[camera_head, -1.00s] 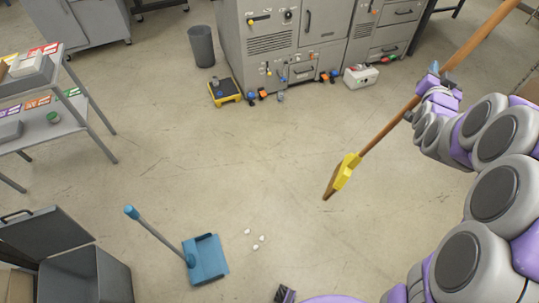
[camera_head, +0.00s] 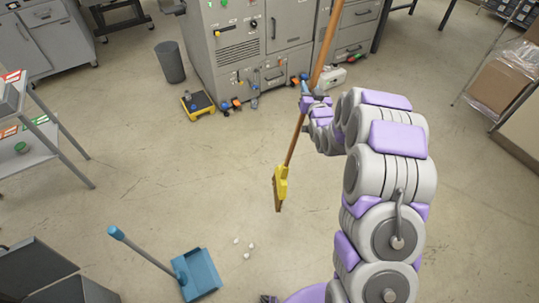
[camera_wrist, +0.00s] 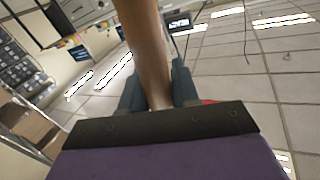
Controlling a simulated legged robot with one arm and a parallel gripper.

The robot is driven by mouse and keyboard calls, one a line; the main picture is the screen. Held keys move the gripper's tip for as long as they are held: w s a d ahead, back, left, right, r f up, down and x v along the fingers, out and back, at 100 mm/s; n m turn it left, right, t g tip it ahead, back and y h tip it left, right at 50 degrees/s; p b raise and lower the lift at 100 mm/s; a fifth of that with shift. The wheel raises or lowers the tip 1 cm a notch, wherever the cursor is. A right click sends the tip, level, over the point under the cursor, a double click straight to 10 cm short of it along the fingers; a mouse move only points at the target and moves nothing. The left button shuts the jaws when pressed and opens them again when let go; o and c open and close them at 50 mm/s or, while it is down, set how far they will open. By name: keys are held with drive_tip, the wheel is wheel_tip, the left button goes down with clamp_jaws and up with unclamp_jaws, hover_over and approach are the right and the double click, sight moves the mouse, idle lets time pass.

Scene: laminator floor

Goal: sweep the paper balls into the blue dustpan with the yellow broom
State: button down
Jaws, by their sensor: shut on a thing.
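The broom has a wooden handle (camera_head: 297,138) and a yellow head (camera_head: 281,183) with brown bristles. My gripper (camera_head: 308,97) is shut on the handle, which also fills the middle of the wrist view (camera_wrist: 148,50). The broom hangs nearly upright, bristles down, above and to the right of the paper balls; I cannot tell whether the bristles touch the floor. Several small white paper balls (camera_head: 247,256) lie on the floor just right of the dustpan. The blue dustpan (camera_head: 202,273) lies on the floor with its long handle slanting up to the left.
An open grey bin (camera_head: 75,291) stands at lower left, with a shelf rack (camera_head: 32,160) above it. A grey wastebasket (camera_head: 170,62), a yellow-black cart (camera_head: 197,103) and grey machine cabinets (camera_head: 240,45) are at the back. The middle floor is clear.

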drive_tip(key=s+a+f+n+g+y+b, duration=0.1)
drive_tip(key=s+a+f+n+y, duration=0.1)
drive_tip(key=f, duration=0.9)
drive_tip(key=s+a+f+n+g+y+b, duration=0.1)
drive_tip(key=s+a+f+n+y, duration=0.1)
drive_tip(key=s+a+f, duration=0.2)
drive_tip(key=s+a+f+n+g+y+b, duration=0.1)
drive_tip(key=a+f, duration=0.7)
drive_tip(key=f, duration=1)
drive_tip(key=shift+s+n+y, duration=0.6)
drive_tip(key=shift+s+y, duration=0.2)
drive_tip(key=shift+s, duration=0.25)
drive_tip(key=shift+s+a+f, duration=0.1)
drive_tip(key=shift+f, duration=0.15)
drive_tip(key=shift+s+a+f+b, duration=0.1)
drive_tip(key=shift+s+a+f, duration=0.1)
drive_tip(key=shift+f, duration=0.25)
drive_tip(key=shift+s+a+f+b, duration=0.15)
drive_tip(key=shift+a+f, duration=0.1)
drive_tip(key=shift+f, duration=0.25)
drive_tip(key=shift+s+a+f+b, duration=0.1)
drive_tip(key=shift+s+a+f, duration=0.1)
drive_tip(key=shift+f, duration=0.25)
